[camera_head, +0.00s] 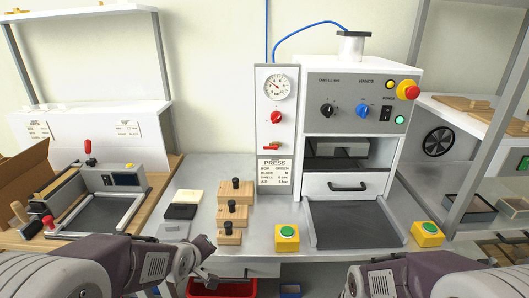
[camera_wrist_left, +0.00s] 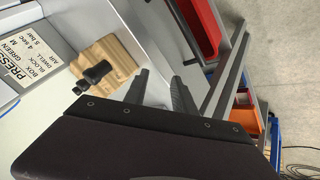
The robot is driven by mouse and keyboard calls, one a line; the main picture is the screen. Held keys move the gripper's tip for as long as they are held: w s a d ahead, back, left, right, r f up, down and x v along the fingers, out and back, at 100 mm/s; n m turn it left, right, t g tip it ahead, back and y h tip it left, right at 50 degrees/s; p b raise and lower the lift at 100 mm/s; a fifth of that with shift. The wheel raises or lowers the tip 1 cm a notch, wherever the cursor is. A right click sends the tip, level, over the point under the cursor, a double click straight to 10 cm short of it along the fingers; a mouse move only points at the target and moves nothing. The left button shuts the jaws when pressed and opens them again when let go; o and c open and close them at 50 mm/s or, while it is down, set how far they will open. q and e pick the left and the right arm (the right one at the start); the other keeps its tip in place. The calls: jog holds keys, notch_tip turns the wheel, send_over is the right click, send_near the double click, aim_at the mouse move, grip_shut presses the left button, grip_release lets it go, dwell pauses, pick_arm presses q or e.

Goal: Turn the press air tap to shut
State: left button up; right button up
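The press air tap (camera_head: 271,148) has a small red lever, which lies about level on the grey panel below the gauge and a red knob (camera_head: 276,118). The tap does not show in the left wrist view. My left gripper (camera_head: 207,270) is low at the front edge of the bench, well below and left of the tap. In the left wrist view its two dark fingers (camera_wrist_left: 160,80) are apart with nothing between them. My right arm shows at the lower right of the head view, but its gripper is out of view.
The white press (camera_head: 345,188) stands right of the panel (camera_head: 262,90). Wooden blocks with black knobs (camera_head: 232,213) stand below the panel; one block (camera_wrist_left: 105,65) is close to my left fingers. Yellow button boxes (camera_head: 287,238) (camera_head: 427,234) flank the press plate. A red bin (camera_head: 222,288) is under the bench.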

pick_arm(q)
jog(key=w+d+r+n+t+h, duration=0.25)
jog(key=w+d+r+t, duration=0.25)
jog(key=w+r, duration=0.5)
jog(key=n+t+h, duration=0.2)
jog(key=t+h, duration=0.2)
send_near(267, 148)
jog(key=shift+n, duration=0.25)
jog(key=p+x, duration=0.1)
jog(key=x, duration=0.7)
grip_shut()
